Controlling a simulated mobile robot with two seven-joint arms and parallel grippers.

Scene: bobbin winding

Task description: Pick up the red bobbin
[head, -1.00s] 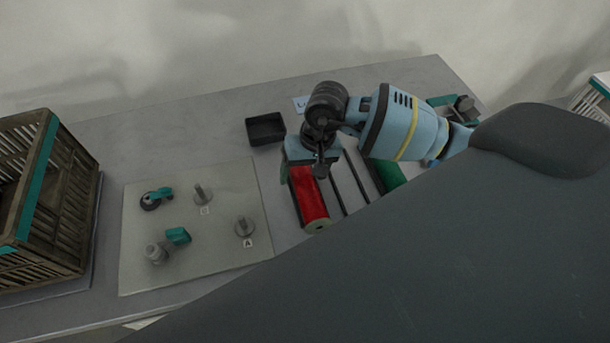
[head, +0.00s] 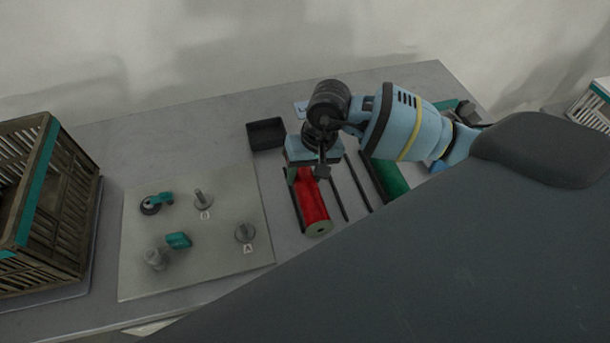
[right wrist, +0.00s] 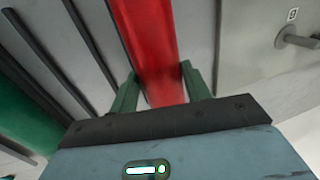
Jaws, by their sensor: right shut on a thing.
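The red bobbin (head: 312,203) lies lengthwise in a rack of dark rails on the table, its pale end facing the front. My right gripper (head: 309,172) is over its far part, pointing down. In the right wrist view the red bobbin (right wrist: 150,45) runs between the two green fingers of the right gripper (right wrist: 160,88), one on each side. The gripper is shut on it. Whether the bobbin is clear of the rails cannot be told. My left gripper is not in view.
A green bobbin (head: 391,181) lies in the rack to the right. A small black tray (head: 266,134) stands behind. A pale board (head: 218,262) with pegs and teal parts is to the left. A slatted crate (head: 70,215) stands at the far left.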

